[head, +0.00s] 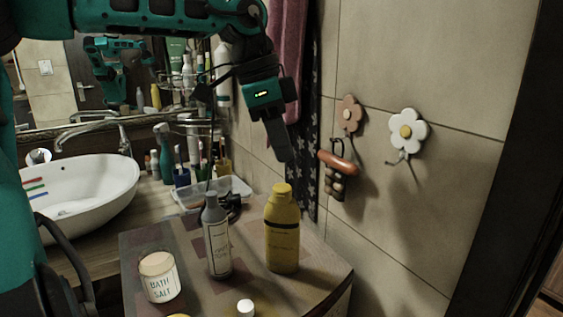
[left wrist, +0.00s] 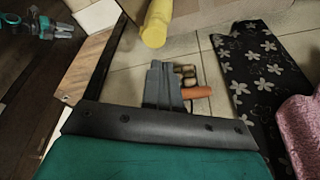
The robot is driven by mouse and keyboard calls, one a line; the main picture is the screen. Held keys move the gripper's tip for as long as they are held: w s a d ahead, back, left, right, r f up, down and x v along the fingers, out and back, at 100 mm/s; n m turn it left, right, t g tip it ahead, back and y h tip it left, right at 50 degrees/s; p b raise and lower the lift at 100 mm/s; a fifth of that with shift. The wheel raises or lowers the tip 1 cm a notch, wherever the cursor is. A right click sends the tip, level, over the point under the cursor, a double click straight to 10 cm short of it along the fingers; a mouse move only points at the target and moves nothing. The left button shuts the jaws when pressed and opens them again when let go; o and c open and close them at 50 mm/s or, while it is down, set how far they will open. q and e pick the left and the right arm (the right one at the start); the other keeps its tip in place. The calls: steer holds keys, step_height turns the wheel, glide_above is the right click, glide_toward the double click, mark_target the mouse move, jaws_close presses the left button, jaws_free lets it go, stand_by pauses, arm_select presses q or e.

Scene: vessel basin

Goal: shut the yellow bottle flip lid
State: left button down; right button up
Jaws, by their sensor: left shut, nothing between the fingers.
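The yellow bottle (head: 283,240) stands upright on the wooden counter in the head view. Its cap (head: 282,190) looks closed or nearly so; I cannot tell for sure whether the flip lid is down. My left gripper (head: 287,158) is shut and empty, pointing down just above the cap with a small gap. In the left wrist view the gripper (left wrist: 163,68) shows its fingers together, and the yellow bottle (left wrist: 156,24) is at the top, ahead of the fingertips. My right gripper is not in view.
A grey bottle (head: 216,236) stands left of the yellow one. A bath salt jar (head: 159,277) and a small white cap (head: 245,308) are nearer. A clear tray (head: 212,190) lies behind, and the sink (head: 85,195) is left. The tiled wall with flower hooks (head: 407,131) is close on the right.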

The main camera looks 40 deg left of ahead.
arm_select(q)
step_height(320, 180, up, 5)
steer(key=p, duration=0.3)
steer(key=shift+f, duration=0.15)
stand_by(0.4)
steer(key=shift+s+d+f, duration=0.1)
